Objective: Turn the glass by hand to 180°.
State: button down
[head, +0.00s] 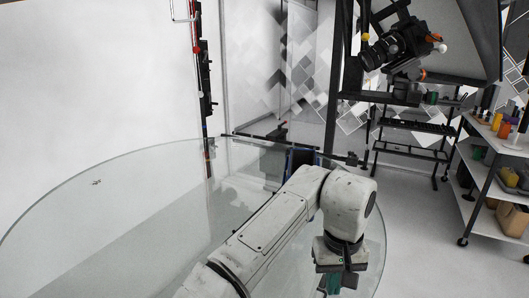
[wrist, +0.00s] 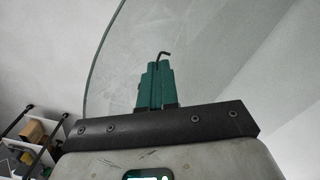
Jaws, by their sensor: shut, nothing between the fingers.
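The glass is a large, clear round plate (head: 120,205) filling the left and middle of the head view. A small dark mark (head: 96,182) shows on its left part. My gripper (head: 331,284) points down in front of the glass's right part, near its right rim. In the wrist view the glass (wrist: 205,45) lies behind my gripper's green fingers (wrist: 154,75), and its curved rim runs up on the left. The fingers are shut together and empty. A small black hooked piece (wrist: 163,54) shows at their tips. I cannot tell whether the fingers touch the glass.
A camera (head: 398,45) on a dark stand hangs above at the upper right. A shelf cart (head: 490,160) with bottles and boxes stands at the far right. A dark upright rail (head: 204,80) stands behind the glass. The floor between glass and cart is clear.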

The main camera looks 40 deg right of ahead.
aim_at(322, 294)
jog(key=shift+f, duration=0.25)
jog(key=shift+a, duration=0.1)
jog(key=shift+a, duration=1.75)
jog(key=shift+a+p, duration=0.1)
jog(key=shift+p, duration=0.2)
jog(key=shift+w+a+r, duration=0.15)
jog(key=shift+a, duration=1.5)
jog(key=shift+a, duration=0.15)
jog(key=shift+w+a, duration=0.15)
jog(key=shift+a, duration=0.7)
jog(key=shift+w+a, duration=0.1)
jog(key=shift+a, duration=0.7)
jog(key=shift+a, duration=0.2)
